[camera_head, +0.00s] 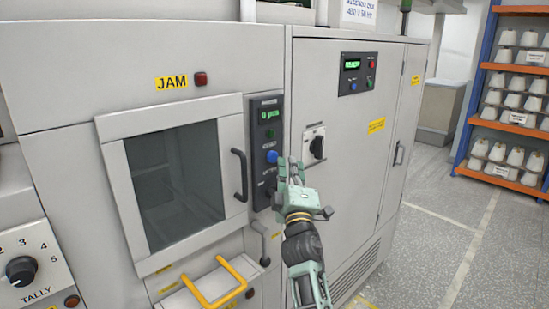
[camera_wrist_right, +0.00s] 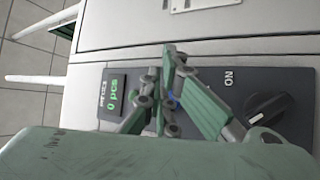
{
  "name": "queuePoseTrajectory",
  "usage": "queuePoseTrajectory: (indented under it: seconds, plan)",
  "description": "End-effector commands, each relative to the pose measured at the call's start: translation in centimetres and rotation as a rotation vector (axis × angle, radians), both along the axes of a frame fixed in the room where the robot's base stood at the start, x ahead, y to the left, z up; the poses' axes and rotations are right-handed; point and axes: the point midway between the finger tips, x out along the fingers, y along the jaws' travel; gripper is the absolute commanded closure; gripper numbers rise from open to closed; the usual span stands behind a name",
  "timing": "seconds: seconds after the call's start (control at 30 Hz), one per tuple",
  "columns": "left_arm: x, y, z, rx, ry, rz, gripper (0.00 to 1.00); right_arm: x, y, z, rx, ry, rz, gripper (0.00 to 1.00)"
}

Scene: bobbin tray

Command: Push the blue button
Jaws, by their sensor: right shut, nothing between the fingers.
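The blue button (camera_head: 272,157) sits on a narrow dark control panel (camera_head: 266,106) on the machine front. My right gripper (camera_head: 287,163) is shut and empty, with its fingertips just right of the button in the head view. I cannot tell whether they touch it. In the right wrist view, the fingertips (camera_wrist_right: 174,52) are in front of the panel, and only a small piece of the blue button (camera_wrist_right: 172,101) shows between the finger links. My left gripper is not in view.
A windowed door (camera_head: 107,158) with a dark handle (camera_head: 240,174) is left of the panel. A rotary switch (camera_head: 314,146) is to its right. In the wrist view, a black knob (camera_wrist_right: 268,107) and green display (camera_wrist_right: 115,105) flank the fingers. A yellow handle (camera_head: 236,271) juts out below.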

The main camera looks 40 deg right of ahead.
Motion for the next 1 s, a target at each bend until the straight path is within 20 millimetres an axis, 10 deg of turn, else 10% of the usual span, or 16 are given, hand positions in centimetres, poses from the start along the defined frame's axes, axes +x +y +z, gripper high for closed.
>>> queuePoseTrajectory:
  seconds: [1.0]
  plan:
    - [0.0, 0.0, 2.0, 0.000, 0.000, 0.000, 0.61, -5.0, -0.5, 0.0, 0.001, 0.000, -0.001, 1.00]
